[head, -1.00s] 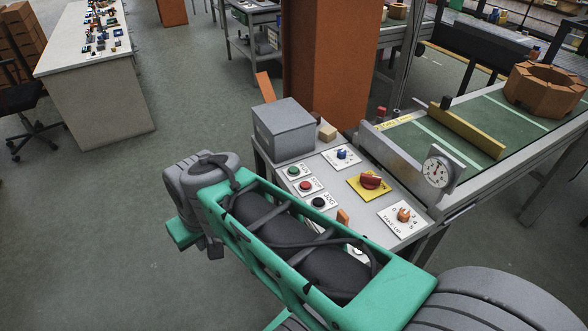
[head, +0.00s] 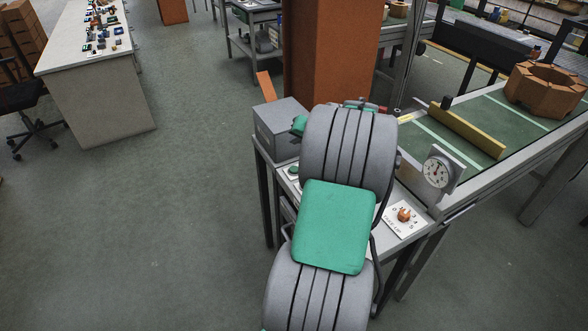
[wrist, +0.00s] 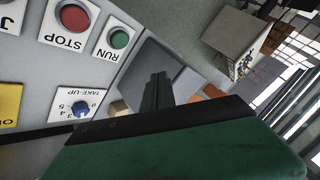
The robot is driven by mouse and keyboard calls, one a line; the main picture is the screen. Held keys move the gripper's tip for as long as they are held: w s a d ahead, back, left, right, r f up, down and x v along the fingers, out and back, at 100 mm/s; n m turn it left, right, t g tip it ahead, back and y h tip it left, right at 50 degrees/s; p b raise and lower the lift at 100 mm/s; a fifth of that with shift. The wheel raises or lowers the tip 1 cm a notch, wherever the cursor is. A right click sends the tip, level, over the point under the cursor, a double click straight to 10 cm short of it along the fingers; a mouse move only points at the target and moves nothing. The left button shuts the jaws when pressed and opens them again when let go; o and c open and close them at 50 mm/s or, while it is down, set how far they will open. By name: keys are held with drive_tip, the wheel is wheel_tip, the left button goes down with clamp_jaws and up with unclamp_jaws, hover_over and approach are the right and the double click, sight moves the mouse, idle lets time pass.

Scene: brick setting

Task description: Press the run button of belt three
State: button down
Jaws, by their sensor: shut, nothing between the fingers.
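In the wrist view the green RUN button (wrist: 119,39) sits on a white plate whose lettering appears upside down. The red STOP button (wrist: 75,15) is beside it on the left. My gripper (wrist: 158,80) is shut and empty, its black fingers to the lower right of the RUN button and apart from it in the picture, against the grey box. In the head view a green button (head: 293,171) shows at the panel's left edge, beside my arm.
A grey box (head: 274,130) stands at the panel's back left. A blue knob (wrist: 81,109) marked TAKE-UP is below the buttons in the wrist view. An orange knob (head: 404,214), a round dial (head: 437,170) and the green belt (head: 470,150) lie to the right. An orange column stands behind.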

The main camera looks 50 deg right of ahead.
sight(294, 170)
wheel_tip(294, 170, down, 9)
drive_tip(key=b, duration=0.5)
drive_tip(key=shift+r+b, duration=0.1)
drive_tip(key=shift+b, duration=0.25)
idle(1.7)
drive_tip(key=shift+f+b, duration=0.3)
drive_tip(key=shift+f, duration=0.15)
